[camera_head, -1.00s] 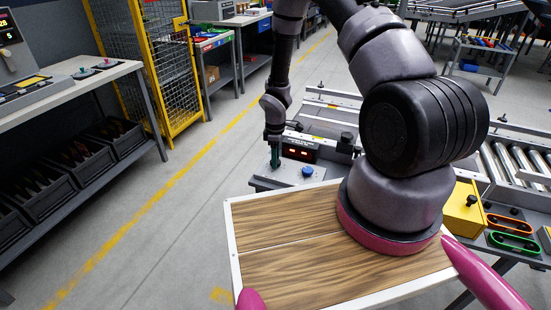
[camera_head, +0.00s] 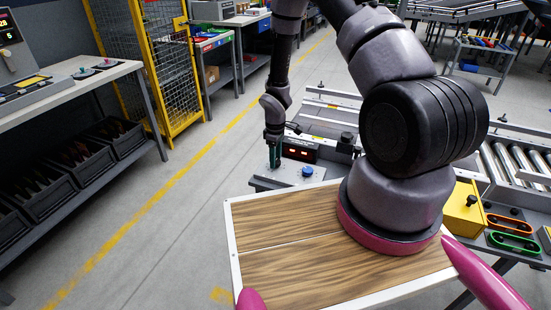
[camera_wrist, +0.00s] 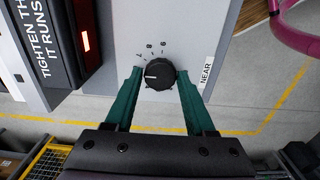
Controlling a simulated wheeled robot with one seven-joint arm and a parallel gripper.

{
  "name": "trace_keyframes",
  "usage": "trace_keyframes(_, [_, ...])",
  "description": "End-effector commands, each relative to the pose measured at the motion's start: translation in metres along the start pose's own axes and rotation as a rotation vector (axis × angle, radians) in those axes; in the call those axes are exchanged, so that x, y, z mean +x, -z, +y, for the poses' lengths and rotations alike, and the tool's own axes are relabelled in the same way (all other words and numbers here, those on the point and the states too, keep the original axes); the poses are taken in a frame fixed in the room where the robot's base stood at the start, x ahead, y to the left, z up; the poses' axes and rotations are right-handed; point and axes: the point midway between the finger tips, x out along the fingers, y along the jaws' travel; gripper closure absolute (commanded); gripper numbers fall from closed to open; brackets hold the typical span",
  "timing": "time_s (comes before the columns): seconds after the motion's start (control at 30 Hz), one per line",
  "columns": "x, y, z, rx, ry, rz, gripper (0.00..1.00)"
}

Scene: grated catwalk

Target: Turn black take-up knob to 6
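The black take-up knob (camera_wrist: 159,75) is in the middle of the wrist view, on a light grey panel (camera_wrist: 190,35). A white pointer mark on it points left in that view. Small dark scale figures sit above and to its upper left; they are too small to read surely. My gripper (camera_wrist: 160,73) has its two green fingers on either side of the knob, with no clear gap at the tips. In the head view my gripper (camera_head: 274,163) points down at the panel's left part; the knob is hidden there.
A dark box with red lit displays (camera_head: 299,152) stands close to my gripper; its lettered face also shows in the wrist view (camera_wrist: 62,40). A blue knob (camera_head: 307,171) is just right on the same panel. A "NEAR" label (camera_wrist: 206,75) lies right of the black knob.

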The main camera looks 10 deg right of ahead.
Motion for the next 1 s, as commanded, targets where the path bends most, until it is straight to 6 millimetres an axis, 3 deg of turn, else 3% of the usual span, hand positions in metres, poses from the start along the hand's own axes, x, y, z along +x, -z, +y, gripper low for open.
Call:
trace_keyframes(0.47, [-0.007, 0.0, 0.0, -0.001, 0.0, 0.001, 0.2])
trace_keyframes(0.8, [-0.072, 0.001, 0.001, 0.0, -0.002, 0.004, 0.2])
trace_keyframes(1.0, [-0.1, 0.0, 0.001, 0.0, -0.001, 0.002, 0.2])
